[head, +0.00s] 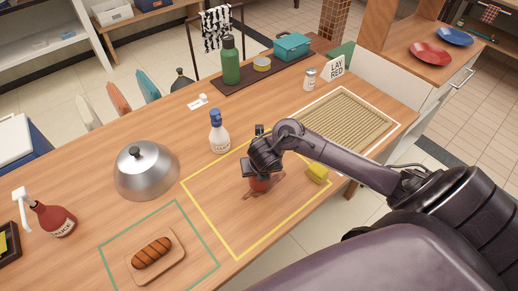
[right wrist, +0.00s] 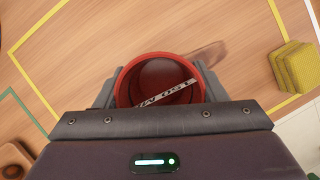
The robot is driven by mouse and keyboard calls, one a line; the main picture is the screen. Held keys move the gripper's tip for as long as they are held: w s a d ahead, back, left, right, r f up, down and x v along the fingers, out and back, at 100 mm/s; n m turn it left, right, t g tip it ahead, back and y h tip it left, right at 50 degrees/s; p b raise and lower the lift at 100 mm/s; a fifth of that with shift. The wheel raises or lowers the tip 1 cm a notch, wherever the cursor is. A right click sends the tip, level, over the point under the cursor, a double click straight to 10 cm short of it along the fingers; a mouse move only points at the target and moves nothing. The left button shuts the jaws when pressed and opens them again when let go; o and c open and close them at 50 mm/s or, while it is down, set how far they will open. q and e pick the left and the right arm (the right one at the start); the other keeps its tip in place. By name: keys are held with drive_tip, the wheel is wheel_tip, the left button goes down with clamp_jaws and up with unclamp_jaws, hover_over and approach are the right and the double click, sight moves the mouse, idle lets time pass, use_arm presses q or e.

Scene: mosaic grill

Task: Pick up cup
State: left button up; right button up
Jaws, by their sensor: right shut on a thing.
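The red cup (head: 260,183) is inside the yellow outlined area of the wooden table in the head view, mostly hidden under my right gripper (head: 260,172). In the right wrist view the red cup (right wrist: 158,84) is seen from above, open side up, with a white strip with dark lettering across its inside. My right gripper (right wrist: 158,92) is shut on the cup, with a finger on each side of it. Whether the cup touches the table is hard to tell. My left gripper is not in view.
A yellow sponge-like block (head: 317,173) lies right of the cup. A white bottle with blue top (head: 219,132) and a metal dome (head: 146,171) stand to the left. A board with sausages (head: 155,256) lies at front left. A slatted mat (head: 345,124) is at the right.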

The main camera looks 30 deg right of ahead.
wheel_tip(320, 180, up, 18)
drive_tip(key=p, duration=1)
drive_tip(key=shift+f+p, duration=0.15)
drive_tip(key=shift+p, duration=0.2)
